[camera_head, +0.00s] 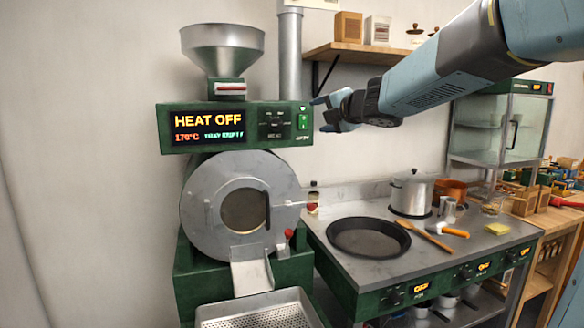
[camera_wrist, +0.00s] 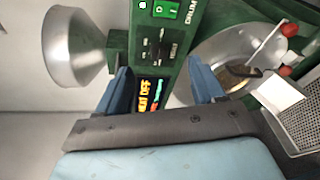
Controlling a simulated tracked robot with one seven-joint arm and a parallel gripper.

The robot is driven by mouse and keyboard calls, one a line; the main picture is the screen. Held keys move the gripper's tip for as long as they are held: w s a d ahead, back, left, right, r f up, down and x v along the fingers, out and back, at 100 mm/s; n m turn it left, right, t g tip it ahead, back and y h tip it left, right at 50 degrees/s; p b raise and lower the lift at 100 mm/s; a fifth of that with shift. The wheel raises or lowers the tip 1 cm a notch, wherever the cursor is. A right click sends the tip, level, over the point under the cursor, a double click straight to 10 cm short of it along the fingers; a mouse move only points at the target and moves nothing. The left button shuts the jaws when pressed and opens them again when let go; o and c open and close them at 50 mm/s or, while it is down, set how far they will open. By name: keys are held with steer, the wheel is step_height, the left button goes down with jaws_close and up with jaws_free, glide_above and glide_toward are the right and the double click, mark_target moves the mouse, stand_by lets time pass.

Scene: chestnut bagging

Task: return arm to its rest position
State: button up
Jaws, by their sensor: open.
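My gripper (camera_head: 322,113) is at the end of my light-blue arm, which reaches in from the upper right in the head view. Its fingertips are just right of the roaster's green control panel (camera_head: 236,127), close to the green switch. I cannot tell whether they touch it. In the wrist view the two blue fingers of my gripper (camera_wrist: 162,88) stand apart with nothing between them. Behind them is the panel, whose display (camera_wrist: 148,95) reads "HEAT OFF"; in the head view it also shows 170°C.
The roaster has a steel hopper (camera_head: 222,48), a round drum door (camera_head: 240,205) and a perforated tray (camera_head: 258,312). The stove (camera_head: 375,268) holds a black pan (camera_head: 368,237), a pot (camera_head: 411,193) and a wooden spoon (camera_head: 425,234). A shelf (camera_head: 365,53) and glass cabinet (camera_head: 498,125) are near my arm.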

steer(key=s+d+f+m+g+h, duration=0.1)
steer(key=s+d+f+m+h, duration=0.25)
steer(key=s+d+m, duration=0.4)
steer(key=s+d+f+m+h, duration=0.3)
steer(key=s+d+m+h, duration=0.25)
steer(key=m, duration=0.35)
steer(key=s+f+m+g+y, duration=0.1)
steer(key=s+f+m+g, duration=0.2)
steer(key=s, duration=0.7)
steer(key=s+f+m+g, duration=0.4)
steer(key=s+f+m, duration=0.3)
steer(key=s+f, duration=0.4)
steer(key=shift+a+m+g+y, duration=0.3)
steer(key=shift+a+m+y, duration=0.05)
steer(key=shift+a+y, duration=0.05)
